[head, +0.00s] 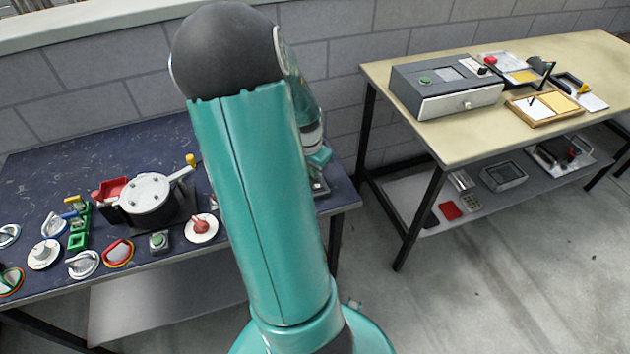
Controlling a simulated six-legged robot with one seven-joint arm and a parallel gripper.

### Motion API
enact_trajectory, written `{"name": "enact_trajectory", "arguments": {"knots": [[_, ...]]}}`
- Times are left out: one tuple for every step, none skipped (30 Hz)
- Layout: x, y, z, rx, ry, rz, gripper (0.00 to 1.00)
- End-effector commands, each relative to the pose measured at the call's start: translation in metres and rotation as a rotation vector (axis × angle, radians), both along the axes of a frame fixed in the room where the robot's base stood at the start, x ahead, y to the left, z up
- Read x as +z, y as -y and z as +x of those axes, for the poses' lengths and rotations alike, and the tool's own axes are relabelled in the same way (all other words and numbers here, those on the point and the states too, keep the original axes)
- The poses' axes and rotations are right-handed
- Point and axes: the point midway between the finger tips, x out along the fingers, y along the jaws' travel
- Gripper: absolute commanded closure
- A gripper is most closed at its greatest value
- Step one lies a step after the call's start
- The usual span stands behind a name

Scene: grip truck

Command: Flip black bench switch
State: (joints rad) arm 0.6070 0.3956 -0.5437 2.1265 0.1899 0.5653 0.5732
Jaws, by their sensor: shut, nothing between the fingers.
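The black bench (150,143) stands at the left with a dark, scuffed top. I cannot pick out the switch for certain. A small grey metal piece (319,188) shows at the bench's right end, partly behind my arm, and I cannot tell what it is. A red knob on a white disc (201,228) and a box with a green button (158,241) sit near the front edge. My teal arm reaches over the bench's right part and hides much of it. My gripper's fingers are hidden behind the arm.
A round white-lidded device (148,192) with a yellow-tipped lever and several handles and dials crowd the black bench's left part. A beige table (440,143) at the right holds a grey box (445,88) and trays. Bare floor (480,290) lies in front of it.

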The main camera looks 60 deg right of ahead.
Motion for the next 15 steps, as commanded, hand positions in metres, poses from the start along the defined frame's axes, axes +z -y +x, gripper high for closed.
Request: {"name": "enact_trajectory", "arguments": {"knots": [[-0.001, 0.000, 0.000, 0.000, -0.001, 0.001, 1.00], [-0.002, 0.000, 0.000, 0.000, -0.001, 0.001, 1.00], [-0.002, 0.000, 0.000, 0.000, -0.001, 0.001, 1.00], [-0.003, 0.000, 0.000, 0.000, -0.001, 0.001, 1.00], [-0.003, 0.000, 0.000, 0.000, -0.001, 0.001, 1.00], [-0.003, 0.000, 0.000, 0.000, -0.001, 0.001, 1.00], [-0.002, 0.000, 0.000, 0.000, -0.001, 0.001, 1.00], [-0.002, 0.000, 0.000, 0.000, -0.001, 0.001, 1.00], [0.000, 0.000, 0.000, 0.000, 0.000, 0.001, 1.00], [0.002, 0.000, 0.000, 0.000, 0.000, 0.001, 1.00], [0.004, 0.000, 0.000, 0.000, 0.000, 0.001, 1.00], [0.007, 0.000, 0.000, 0.000, 0.000, 0.001, 1.00], [0.009, 0.000, 0.000, 0.000, 0.001, 0.000, 1.00], [0.011, 0.000, 0.000, 0.001, 0.001, 0.000, 1.00], [0.014, 0.000, 0.001, 0.001, 0.001, 0.000, 1.00]]}}
